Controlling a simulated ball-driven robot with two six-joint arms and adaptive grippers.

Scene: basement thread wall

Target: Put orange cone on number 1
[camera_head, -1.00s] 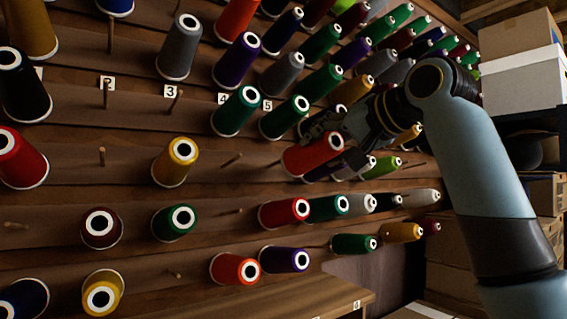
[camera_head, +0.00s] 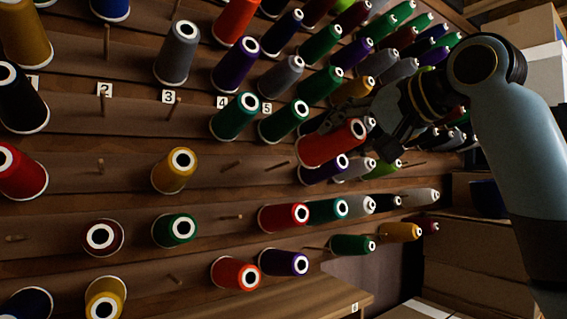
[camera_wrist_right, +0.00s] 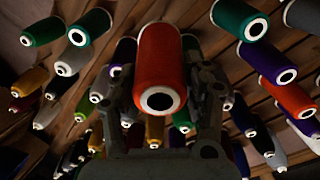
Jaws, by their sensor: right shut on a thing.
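My right gripper (camera_head: 338,125) is shut on an orange-red cone (camera_head: 325,147), held in front of the thread wall with its white-ringed end facing out. In the right wrist view, the cone (camera_wrist_right: 162,58) lies between the two fingers. A bare peg (camera_head: 278,164) sticks out just left of the held cone. The number 1 label (camera_head: 36,82) is at the far left, partly hidden by a black cone (camera_head: 22,103) beside it. My left gripper is not in view.
Bare pegs show under the number 2 label (camera_head: 104,90) and number 3 label (camera_head: 168,96). Green cones (camera_head: 235,117) stand between the pegs and my right gripper. A wooden ledge (camera_head: 290,299) is below.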

